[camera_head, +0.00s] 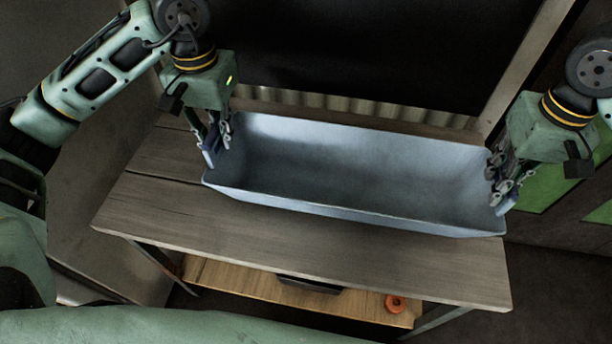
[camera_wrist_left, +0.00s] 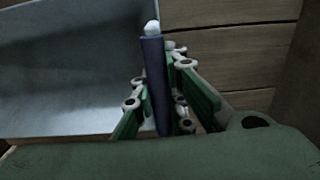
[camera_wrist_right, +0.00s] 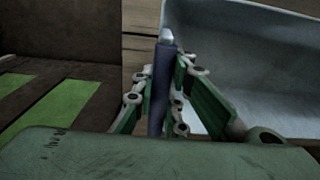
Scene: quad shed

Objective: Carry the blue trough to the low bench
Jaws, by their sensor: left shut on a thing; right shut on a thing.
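The blue trough (camera_head: 350,170) is a long, empty, open grey-blue tray at the wooden bench top. In the right wrist view the trough (camera_wrist_right: 250,60) lies right of the right gripper (camera_wrist_right: 165,90). I cannot tell whether the trough's underside touches the bench top (camera_head: 300,250).
Below the bench top is a lower wooden shelf (camera_head: 235,283) with an orange ring (camera_head: 395,303) and a dark flat item (camera_head: 309,285). A dark panel (camera_head: 370,50) stands behind the bench. Green slats (camera_head: 548,187) lie at the right. The front of the bench top is bare.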

